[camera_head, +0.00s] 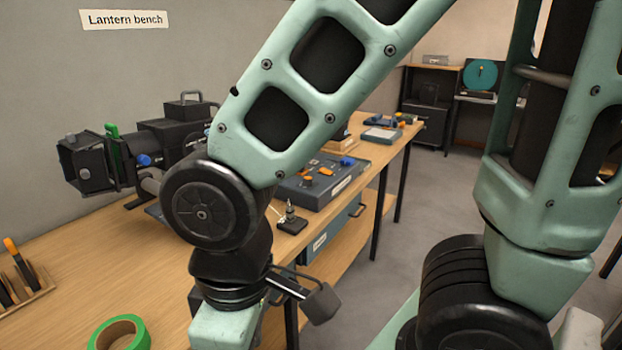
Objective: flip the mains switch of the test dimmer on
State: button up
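A blue-grey control box (343,183) with orange and blue knobs lies on the wooden bench, partly hidden behind my arm; it may be the test dimmer, but its label is too small to read. A small black block (291,224) with an upright metal pin stands at the bench edge, in front of the box. It looks like a toggle switch, but I cannot tell whether it is the mains switch or which way it is set. My arm reaches down across the view, and its end runs out of the bottom edge.
A black lantern (165,138) stands on the bench at the left. Green tape (120,333) and a wooden tool rack (22,292) lie nearer. A blue drawer (335,228) sits under the bench. Farther along the bench is a grey panel (381,135). Open floor lies right of the bench.

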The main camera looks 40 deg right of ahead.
aim_at(324, 170)
jog(key=i+l+z, duration=0.15)
jog(key=i, duration=0.4)
jog(key=i+l+z, duration=0.2)
jog(key=i, duration=0.35)
